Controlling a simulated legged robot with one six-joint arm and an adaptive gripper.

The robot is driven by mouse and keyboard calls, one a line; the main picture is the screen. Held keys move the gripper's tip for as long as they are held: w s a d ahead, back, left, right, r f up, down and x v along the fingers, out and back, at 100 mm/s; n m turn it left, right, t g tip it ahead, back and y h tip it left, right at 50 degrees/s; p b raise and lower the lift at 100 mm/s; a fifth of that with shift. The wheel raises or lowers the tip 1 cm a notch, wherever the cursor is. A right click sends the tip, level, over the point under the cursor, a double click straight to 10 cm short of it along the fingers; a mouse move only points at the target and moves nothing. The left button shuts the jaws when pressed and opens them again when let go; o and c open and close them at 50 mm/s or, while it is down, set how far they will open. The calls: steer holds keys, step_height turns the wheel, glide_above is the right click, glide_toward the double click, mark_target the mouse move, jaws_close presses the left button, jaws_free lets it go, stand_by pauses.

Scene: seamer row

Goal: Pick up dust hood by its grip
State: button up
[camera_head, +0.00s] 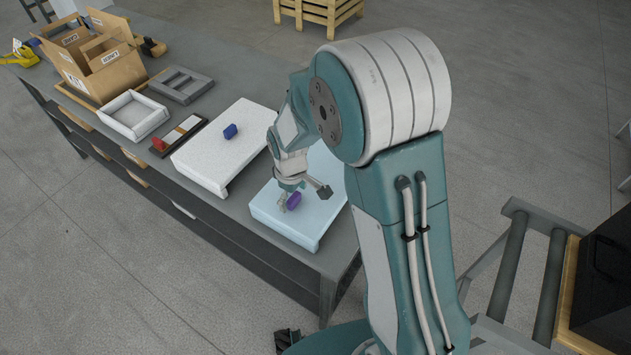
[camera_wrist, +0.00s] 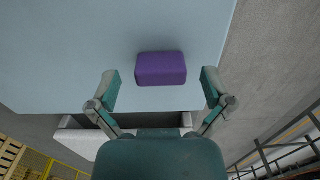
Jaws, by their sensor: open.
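A pale blue, flat box-like hood (camera_head: 270,213) lies on the bench near its front right end, with a purple block grip (camera_head: 294,201) on top. A similar white hood (camera_head: 222,165) with a blue block grip (camera_head: 230,131) lies to its left. I cannot tell from looks alone which is the dust hood. My gripper (camera_head: 285,197) is over the pale blue hood at the purple grip. In the wrist view, my gripper (camera_wrist: 159,80) is open, its fingers to either side of the purple grip (camera_wrist: 161,69), with gaps on both sides. The pale blue top (camera_wrist: 60,60) fills the background.
On the bench (camera_head: 215,206) to the left are a red-handled tool (camera_head: 158,144), a white open frame (camera_head: 133,115), a grey tray (camera_head: 182,84) and cardboard boxes (camera_head: 110,78). A roller conveyor (camera_head: 515,255) stands at the right. A wooden pallet crate (camera_head: 318,12) is behind.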

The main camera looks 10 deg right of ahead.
steer(key=shift+f, duration=0.4)
steer(key=c, duration=1.2)
steer(key=shift+r, duration=0.1)
